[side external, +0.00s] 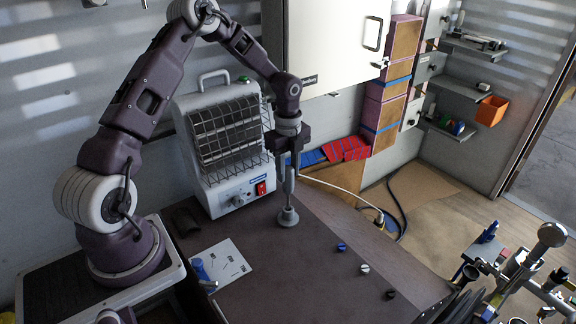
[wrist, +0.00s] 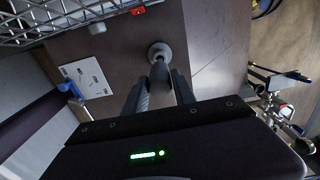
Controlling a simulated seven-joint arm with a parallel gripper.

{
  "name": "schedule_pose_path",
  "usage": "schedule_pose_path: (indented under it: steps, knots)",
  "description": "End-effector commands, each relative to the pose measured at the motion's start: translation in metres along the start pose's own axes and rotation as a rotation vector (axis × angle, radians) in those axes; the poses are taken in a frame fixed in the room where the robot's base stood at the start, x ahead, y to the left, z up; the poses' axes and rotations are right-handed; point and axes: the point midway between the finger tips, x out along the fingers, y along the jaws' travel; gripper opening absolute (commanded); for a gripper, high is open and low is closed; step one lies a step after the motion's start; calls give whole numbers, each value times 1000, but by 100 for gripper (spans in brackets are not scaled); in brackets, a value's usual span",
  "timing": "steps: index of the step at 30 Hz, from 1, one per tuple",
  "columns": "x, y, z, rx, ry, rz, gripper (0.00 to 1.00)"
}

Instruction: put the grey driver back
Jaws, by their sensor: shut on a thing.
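My gripper (side external: 288,182) points down over the brown bench and is shut on the grey driver (side external: 288,216). The driver is upright, with a wide round lower end below the fingers. In the wrist view the driver (wrist: 158,51) shows just beyond my fingertips (wrist: 160,82); its upper part is partly hidden between the fingers. I cannot tell whether its lower end touches the bench. A white card with dark marks (side external: 228,262) lies on the bench to the left and nearer the camera. A blue object (side external: 201,270) is at its left edge.
A caged heater (side external: 228,145) stands close behind and left of my gripper. Small blue (side external: 341,247), white (side external: 364,268) and black (side external: 391,294) pieces sit in a row to the right. Metal pipework (side external: 525,265) is at far right. The bench between card and row is clear.

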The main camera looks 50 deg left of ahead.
Motion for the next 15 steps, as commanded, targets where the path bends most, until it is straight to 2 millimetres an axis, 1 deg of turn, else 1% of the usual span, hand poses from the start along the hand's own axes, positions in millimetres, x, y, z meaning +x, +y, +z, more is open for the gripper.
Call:
schedule_pose_path:
  steps: [15]
  knots:
    - [26, 0, 0, 0, 0, 2, 0]
